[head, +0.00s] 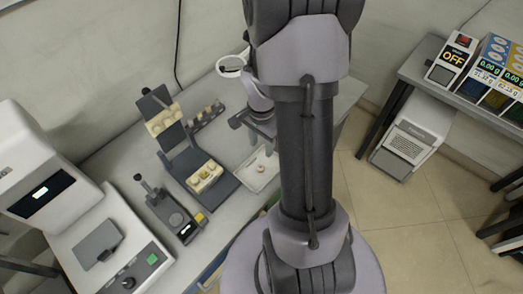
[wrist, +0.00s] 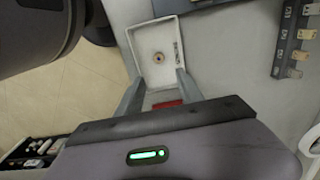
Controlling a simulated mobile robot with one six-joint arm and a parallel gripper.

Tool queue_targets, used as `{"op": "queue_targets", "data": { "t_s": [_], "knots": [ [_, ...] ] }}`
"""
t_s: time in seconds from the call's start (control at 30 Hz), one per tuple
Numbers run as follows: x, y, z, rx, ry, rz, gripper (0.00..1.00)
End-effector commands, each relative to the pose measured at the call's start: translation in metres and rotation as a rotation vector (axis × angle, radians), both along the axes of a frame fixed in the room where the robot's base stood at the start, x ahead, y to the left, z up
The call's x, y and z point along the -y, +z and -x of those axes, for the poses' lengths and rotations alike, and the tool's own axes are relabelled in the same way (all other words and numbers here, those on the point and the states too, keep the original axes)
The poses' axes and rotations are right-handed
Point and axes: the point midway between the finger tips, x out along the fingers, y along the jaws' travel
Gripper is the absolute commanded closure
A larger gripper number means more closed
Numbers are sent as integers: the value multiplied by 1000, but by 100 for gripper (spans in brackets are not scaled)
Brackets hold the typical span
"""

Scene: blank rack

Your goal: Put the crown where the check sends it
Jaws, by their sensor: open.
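The crown (head: 261,168) is a small tan ring-like piece lying in a shallow white tray (head: 246,179) on the bench. In the wrist view the crown (wrist: 158,57) sits near the middle of the tray (wrist: 140,32), with a dark centre. My gripper (wrist: 160,88) is open and empty, its two fingers apart at the near end of the tray, short of the crown. In the head view my gripper (head: 262,130) hangs over the bench just behind the tray, partly hidden by my arm. A small dark gauge with a lit display (head: 186,229) stands left of the tray.
A hinged dark articulator (head: 184,160) with cream dental models stands left of the tray. A rack of blanks (head: 206,116) and a white bowl (head: 231,66) are behind. A white machine (head: 100,235) fills the left. The right bench holds an OFF box (head: 453,58) and bins with weight displays.

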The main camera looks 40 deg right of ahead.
Motion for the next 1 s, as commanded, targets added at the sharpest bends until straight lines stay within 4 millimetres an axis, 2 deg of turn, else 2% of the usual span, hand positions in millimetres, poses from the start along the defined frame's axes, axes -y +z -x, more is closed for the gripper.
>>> {"op": "queue_targets", "data": {
  "t_s": [0.07,0.23,0.27,0.3,0.37,0.4,0.47,0.5,0.6,0.7,0.8,1.0],
  "knots": [
    [0,9,0,0,0,0,56],
    [-1,13,-1,3,7,2,56],
    [-4,18,-3,9,20,4,56],
    [-12,31,-7,28,56,12,56],
    [-33,63,-15,77,149,31,56],
    [-55,91,-18,120,237,46,56],
    [-93,132,-17,195,389,68,56],
    [-120,158,-11,246,496,80,56],
    [-180,205,17,374,747,105,56],
    [-220,230,48,478,944,120,56],
    [-240,240,67,538,1054,129,56],
    [-245,243,73,555,1089,131,56]
  ]
}}
